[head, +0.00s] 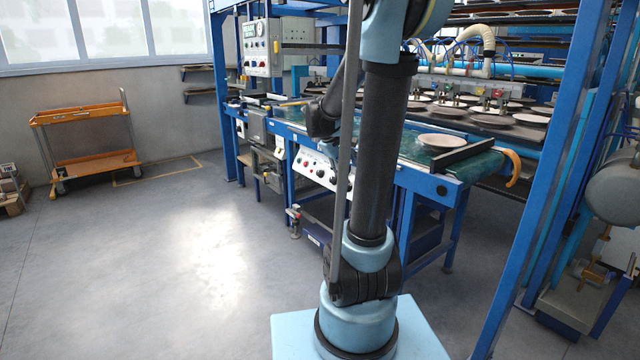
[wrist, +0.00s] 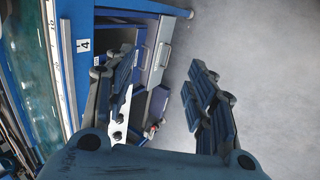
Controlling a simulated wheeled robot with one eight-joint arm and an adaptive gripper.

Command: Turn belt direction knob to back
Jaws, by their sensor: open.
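In the head view, a white control panel (head: 313,169) with several small knobs and buttons is mounted on the front of the blue conveyor frame. The knobs are too small to tell which one sets belt direction or where it points. My arm hides the panel's right part. In the wrist view, a strip of the white panel (wrist: 120,116) with dark round knobs shows behind the left finger, which partly covers it. My gripper (wrist: 164,95) is open, its two dark fingers wide apart with nothing between them. It appears apart from the panel.
The conveyor's green belt (head: 387,141) carries a round plate (head: 440,141) at its right end. A taller control box (head: 262,47) stands at the back left. An orange trolley (head: 85,135) is by the wall. A blue post (head: 545,180) rises at right.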

